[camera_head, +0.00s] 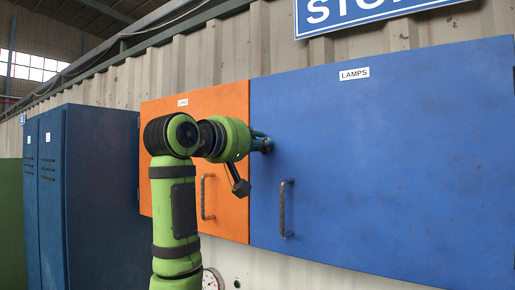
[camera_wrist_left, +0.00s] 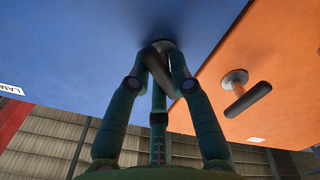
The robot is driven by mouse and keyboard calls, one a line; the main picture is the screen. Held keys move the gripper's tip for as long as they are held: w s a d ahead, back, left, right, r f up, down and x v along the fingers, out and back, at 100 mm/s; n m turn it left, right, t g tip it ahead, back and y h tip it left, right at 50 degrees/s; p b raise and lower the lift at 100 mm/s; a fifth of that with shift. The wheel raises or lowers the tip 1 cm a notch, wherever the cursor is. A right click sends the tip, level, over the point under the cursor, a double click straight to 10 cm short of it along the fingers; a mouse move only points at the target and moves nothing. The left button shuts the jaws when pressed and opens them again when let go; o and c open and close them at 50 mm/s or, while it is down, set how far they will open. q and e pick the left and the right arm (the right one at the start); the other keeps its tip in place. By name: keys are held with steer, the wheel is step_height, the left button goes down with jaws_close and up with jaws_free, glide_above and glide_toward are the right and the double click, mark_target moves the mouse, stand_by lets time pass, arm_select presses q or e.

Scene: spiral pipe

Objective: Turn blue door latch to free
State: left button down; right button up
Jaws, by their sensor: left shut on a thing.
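The blue door (camera_head: 390,150), labelled LAMPS, is closed flush in the wall in the head view. Its latch (camera_wrist_left: 157,66) is a dark bar on a round mount near the door's edge, seen in the left wrist view. My left gripper (camera_head: 264,143) reaches the blue door's upper left edge. In the left wrist view my left gripper (camera_wrist_left: 161,60) has its green fingers closed around the latch bar, which is partly hidden between them. In the head view the latch is hidden behind the gripper. My right gripper is in neither view.
An orange door (camera_head: 225,115) adjoins on the left, with its own latch (camera_wrist_left: 246,98) and a handle (camera_head: 205,197). The blue door has a vertical handle (camera_head: 284,210) below my gripper. Blue lockers (camera_head: 95,190) stand at the left. A gauge (camera_head: 210,279) sits low beside my arm.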

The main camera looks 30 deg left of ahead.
arm_select(q)
steer(key=n+b, duration=0.1)
steer(key=n, duration=0.3)
steer(key=shift+a+n+b, duration=0.1)
steer(key=shift+n+b, duration=0.2)
steer(key=shift+a+r+n+b, duration=0.1)
steer(key=shift+n+b, duration=0.35)
steer(key=shift+n, duration=1.45)
steer(key=c, duration=1.3)
jaws_free()
steer(key=shift+o, duration=1)
steer(key=shift+w, duration=0.15)
steer(key=shift+s, duration=0.2)
steer(key=s+a, duration=0.1)
steer(key=s, duration=1)
steer(key=shift+s+a, duration=0.3)
